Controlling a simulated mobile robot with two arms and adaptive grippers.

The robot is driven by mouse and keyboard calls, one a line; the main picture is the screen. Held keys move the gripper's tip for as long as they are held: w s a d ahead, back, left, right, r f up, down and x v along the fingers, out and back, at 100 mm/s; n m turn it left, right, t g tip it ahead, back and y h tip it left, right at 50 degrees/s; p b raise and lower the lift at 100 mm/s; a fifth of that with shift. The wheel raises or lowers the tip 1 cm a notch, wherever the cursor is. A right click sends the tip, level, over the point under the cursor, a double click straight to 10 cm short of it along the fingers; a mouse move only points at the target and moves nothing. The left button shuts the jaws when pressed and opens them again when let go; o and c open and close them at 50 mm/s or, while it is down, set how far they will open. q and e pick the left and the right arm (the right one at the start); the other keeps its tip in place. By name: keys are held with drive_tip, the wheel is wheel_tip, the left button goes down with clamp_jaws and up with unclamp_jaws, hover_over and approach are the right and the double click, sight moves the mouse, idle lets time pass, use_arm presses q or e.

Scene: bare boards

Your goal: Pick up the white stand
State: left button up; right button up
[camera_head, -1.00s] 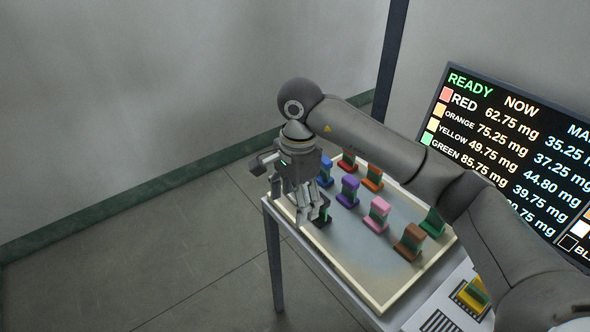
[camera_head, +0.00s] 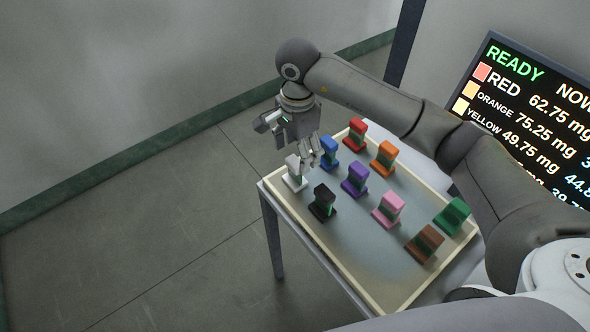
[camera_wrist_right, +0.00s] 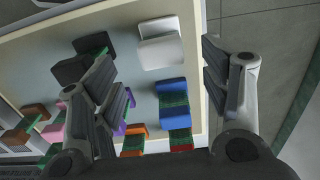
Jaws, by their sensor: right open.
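The white stand (camera_head: 294,173) stands upright at the left edge of the tray, partly covered by my right gripper (camera_head: 312,154). In the right wrist view the white stand (camera_wrist_right: 160,50) lies ahead, in the gap between the two spread fingers of my right gripper (camera_wrist_right: 158,78). The fingers are open and empty. I cannot tell the exact height of the fingertips over the stand. My left gripper is not in view.
The pale-rimmed tray (camera_head: 345,274) on a table holds several other stands. The black stand (camera_head: 322,201) and the blue stand (camera_head: 328,152) are closest to the white one. A screen (camera_head: 530,110) stands behind, at the right.

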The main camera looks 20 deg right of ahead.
sight(295, 162)
drive_tip(key=shift+f, duration=0.45)
drive_tip(key=f, duration=0.1)
drive_tip(key=f+p, duration=0.1)
drive_tip(key=f, duration=0.1)
drive_tip(key=shift+a+f+p, duration=0.2)
drive_tip(key=shift+a+p, duration=0.05)
drive_tip(key=shift+p, duration=0.15)
drive_tip(key=shift+f, duration=0.5)
drive_tip(key=shift+c, duration=2.3)
drive_tip(key=c, duration=0.7)
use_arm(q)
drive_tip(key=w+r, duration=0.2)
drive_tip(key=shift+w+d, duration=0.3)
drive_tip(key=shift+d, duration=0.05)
use_arm(e)
drive_tip(key=shift+c, duration=0.3)
